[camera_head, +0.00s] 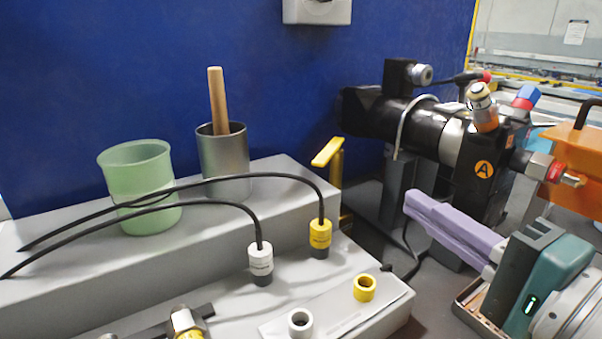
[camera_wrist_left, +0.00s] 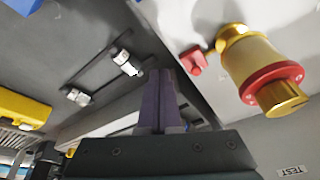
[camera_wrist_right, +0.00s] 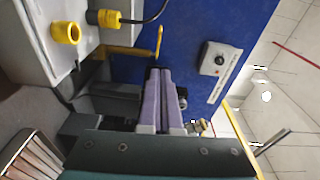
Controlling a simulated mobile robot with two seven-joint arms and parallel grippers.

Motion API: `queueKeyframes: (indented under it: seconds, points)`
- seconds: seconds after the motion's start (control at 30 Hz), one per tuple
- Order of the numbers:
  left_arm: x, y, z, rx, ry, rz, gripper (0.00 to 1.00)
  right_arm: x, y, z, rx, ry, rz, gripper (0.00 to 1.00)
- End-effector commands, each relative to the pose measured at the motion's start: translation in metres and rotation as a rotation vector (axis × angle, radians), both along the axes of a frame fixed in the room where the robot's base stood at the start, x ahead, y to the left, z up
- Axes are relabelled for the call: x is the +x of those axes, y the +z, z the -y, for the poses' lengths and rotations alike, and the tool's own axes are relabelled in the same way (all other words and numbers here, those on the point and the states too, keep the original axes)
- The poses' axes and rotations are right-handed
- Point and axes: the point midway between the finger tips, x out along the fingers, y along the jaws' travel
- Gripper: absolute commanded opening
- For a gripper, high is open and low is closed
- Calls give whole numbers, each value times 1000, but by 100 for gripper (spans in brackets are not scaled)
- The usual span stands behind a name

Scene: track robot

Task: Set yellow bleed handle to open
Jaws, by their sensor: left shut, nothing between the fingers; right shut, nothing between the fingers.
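The yellow bleed handle (camera_head: 328,152) stands on a yellow post behind the grey bench, left of the black cylindrical unit. In the right wrist view the yellow handle (camera_wrist_right: 159,42) shows just beyond my fingertips. My right gripper (camera_head: 412,203) has its lilac fingers shut and empty, pointing left, to the right of the handle; it also shows in the right wrist view (camera_wrist_right: 157,72). A gap to the handle shows in the head view. My left gripper (camera_wrist_left: 157,72) is shut and empty in its own wrist view, and is outside the head view.
The black unit (camera_head: 400,118) with hoses and fittings stands behind my right gripper. The bench holds a green cup (camera_head: 140,180), a metal cup (camera_head: 222,158) with a wooden stick, and black cables with white (camera_head: 260,258) and yellow (camera_head: 320,235) plugs. A blue panel (camera_head: 120,70) closes the back.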

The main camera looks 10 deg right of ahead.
Motion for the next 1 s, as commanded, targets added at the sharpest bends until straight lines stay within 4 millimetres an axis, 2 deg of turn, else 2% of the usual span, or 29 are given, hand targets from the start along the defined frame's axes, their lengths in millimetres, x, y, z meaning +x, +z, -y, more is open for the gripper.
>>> queueKeyframes:
  seconds: [0.1, 0.23, 0.37, 0.7, 0.8, 1.0]
  points:
    - [0, -3, 0, 0, -1, 0, 0, 5, -5, 13, 39, -49, -7, 0]
    - [0, -1, 0, 0, -1, 1, 0, 16, -4, 13, 45, -55, -6, 0]
    - [0, 0, 0, 0, -1, 1, 0, 38, -3, 9, 43, -55, -4, 0]
    - [1, -7, 2, -8, 4, 2, 0, 106, -4, -5, 42, -52, -4, 0]
    - [1, -3, 3, -12, 6, 1, 0, 113, -3, -20, 44, -51, -6, 0]
    - [1, -4, 3, -12, 6, 1, 0, 123, -4, -34, 41, -51, -6, 0]
